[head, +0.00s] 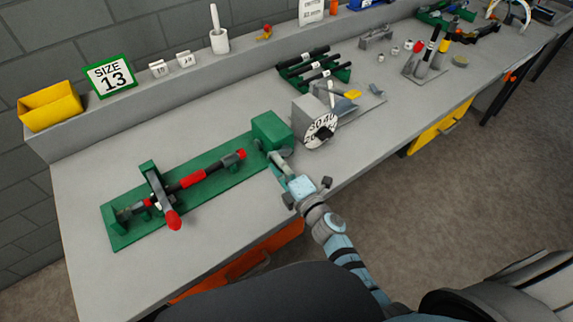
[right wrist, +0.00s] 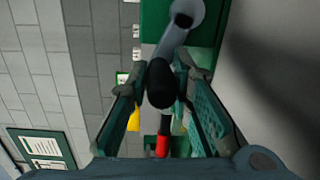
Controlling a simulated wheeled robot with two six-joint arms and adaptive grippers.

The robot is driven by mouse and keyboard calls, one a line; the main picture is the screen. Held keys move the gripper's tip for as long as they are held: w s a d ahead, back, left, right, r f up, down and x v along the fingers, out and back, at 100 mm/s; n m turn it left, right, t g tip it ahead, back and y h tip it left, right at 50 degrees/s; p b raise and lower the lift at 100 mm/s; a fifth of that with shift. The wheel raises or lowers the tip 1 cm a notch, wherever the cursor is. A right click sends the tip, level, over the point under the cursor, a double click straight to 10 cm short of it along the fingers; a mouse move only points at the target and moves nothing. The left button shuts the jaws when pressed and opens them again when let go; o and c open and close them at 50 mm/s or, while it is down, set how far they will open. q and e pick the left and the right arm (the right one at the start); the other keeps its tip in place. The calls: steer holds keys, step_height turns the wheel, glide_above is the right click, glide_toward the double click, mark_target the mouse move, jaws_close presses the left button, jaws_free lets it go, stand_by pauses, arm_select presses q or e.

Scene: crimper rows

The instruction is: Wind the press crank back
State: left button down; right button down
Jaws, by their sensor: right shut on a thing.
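The green press (head: 222,185) lies along the near left part of the bench, with a green box (head: 270,130) at its right end. A dark bar with red parts (head: 193,179) runs along it. My right gripper (head: 278,160) is at the box's near side. In the right wrist view, my right gripper (right wrist: 165,82) is closed around the black grip of the press crank (right wrist: 160,85). The crank's grey arm (right wrist: 177,38) runs from the grip to a hub by the green box. In the head view my gripper partly covers the crank. My left gripper is not in view.
A grey block with a numbered dial (head: 316,128) stands just right of the press. Black tools in a green rack (head: 308,68) are behind it. A "SIZE 13" sign (head: 111,76) and a yellow bin (head: 50,106) stand on the back ledge. Bare bench lies left of the press.

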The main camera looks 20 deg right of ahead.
steer(key=shift+s+a+f+n, duration=0.1)
steer(key=shift+f+n, duration=0.3)
steer(key=c, duration=1.4)
jaws_free()
steer(key=shift+a+r, duration=0.1)
steer(key=v, duration=1.2)
